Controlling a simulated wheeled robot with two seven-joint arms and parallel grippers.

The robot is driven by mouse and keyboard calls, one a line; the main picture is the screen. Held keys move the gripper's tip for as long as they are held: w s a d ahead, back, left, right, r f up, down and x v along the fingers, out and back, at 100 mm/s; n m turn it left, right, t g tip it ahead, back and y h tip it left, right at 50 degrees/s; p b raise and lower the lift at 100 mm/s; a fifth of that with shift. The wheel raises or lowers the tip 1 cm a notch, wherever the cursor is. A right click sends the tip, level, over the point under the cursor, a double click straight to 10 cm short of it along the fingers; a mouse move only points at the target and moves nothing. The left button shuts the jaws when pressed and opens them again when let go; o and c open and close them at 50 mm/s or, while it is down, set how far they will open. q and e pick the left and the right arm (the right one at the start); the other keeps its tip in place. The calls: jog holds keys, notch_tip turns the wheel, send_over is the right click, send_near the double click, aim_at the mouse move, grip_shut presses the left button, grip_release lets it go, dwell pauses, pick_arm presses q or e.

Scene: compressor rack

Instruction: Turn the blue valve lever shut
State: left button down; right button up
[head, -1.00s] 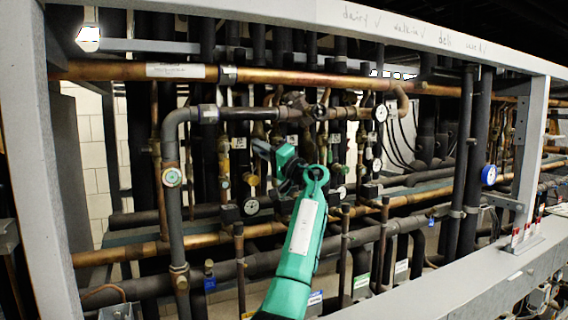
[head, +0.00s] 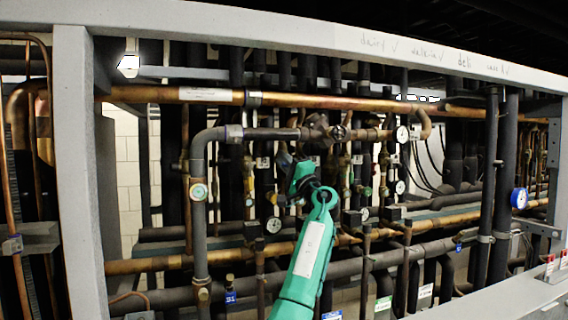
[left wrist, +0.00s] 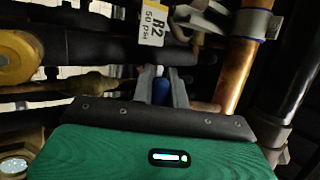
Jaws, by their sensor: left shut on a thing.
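In the left wrist view, the blue valve lever (left wrist: 161,91) shows as a small blue piece between the two grey fingers of my left gripper (left wrist: 161,80). The fingers are shut on it, one on each side. Its lower part is hidden by the dark front edge of my gripper. In the head view, my left gripper (head: 284,157) reaches in among the pipes, left of and below a round valve handle on the upper pipe. The lever cannot be made out there. My right gripper is in neither view.
A white "R2 50 psi" tag (left wrist: 153,24) hangs just beyond the fingers. A yellow round part (left wrist: 18,57) is at left and a copper pipe (left wrist: 236,75) at right. In the head view, the grey frame post (head: 80,160) and top beam (head: 300,38) border the crowded pipes.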

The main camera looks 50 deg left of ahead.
pick_arm(q)
jog(key=c, duration=1.4)
grip_release()
